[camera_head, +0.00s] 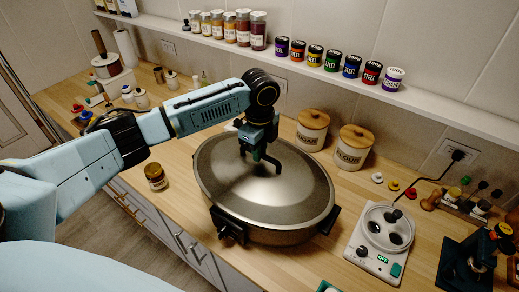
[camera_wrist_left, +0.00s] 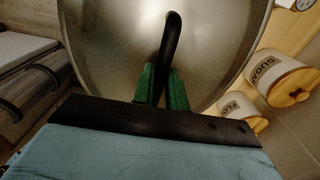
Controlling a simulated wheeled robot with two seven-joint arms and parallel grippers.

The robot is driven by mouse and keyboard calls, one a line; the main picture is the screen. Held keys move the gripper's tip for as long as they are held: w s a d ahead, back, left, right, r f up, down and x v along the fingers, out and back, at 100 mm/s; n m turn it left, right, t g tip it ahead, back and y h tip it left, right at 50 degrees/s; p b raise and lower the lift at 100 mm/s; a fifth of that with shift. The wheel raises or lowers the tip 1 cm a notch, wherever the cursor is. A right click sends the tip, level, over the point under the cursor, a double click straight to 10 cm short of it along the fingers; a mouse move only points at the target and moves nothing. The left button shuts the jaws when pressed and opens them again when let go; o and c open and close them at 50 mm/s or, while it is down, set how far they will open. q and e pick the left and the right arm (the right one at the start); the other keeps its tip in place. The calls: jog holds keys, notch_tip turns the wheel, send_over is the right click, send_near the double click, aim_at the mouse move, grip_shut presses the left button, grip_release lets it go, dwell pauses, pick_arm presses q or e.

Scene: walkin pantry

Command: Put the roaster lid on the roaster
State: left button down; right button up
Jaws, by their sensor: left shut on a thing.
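The roaster (camera_head: 270,235) is a wide dark round pan with black side handles, standing on the wooden counter. The grey metal roaster lid (camera_head: 285,190) lies level over its opening and lines up closely with the rim. I cannot tell whether a small gap is left beneath it. My left gripper (camera_head: 260,160) is above the lid, shut on its dark arched handle. In the left wrist view, the green fingers (camera_wrist_left: 163,88) close around the handle (camera_wrist_left: 172,42), with the lid (camera_wrist_left: 110,45) behind. My right gripper does not show.
Two wood-topped canisters (camera_head: 312,130) (camera_head: 354,147) stand close behind the roaster at the right. A small jar (camera_head: 155,177) is left of it. A white appliance (camera_head: 381,243) stands to the right. A spice shelf (camera_head: 440,97) runs along the wall.

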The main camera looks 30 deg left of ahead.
pick_arm(q)
jog(key=shift+f, duration=0.15)
dwell(0.4)
jog(key=c, duration=1.4)
grip_release()
jog(key=shift+o, duration=0.3)
jog(key=shift+f, duration=0.1)
notch_tip(320, 180, up, 14)
jog(key=b, duration=0.1)
jog(key=shift+f+b, duration=0.2)
jog(key=shift+b, duration=0.2)
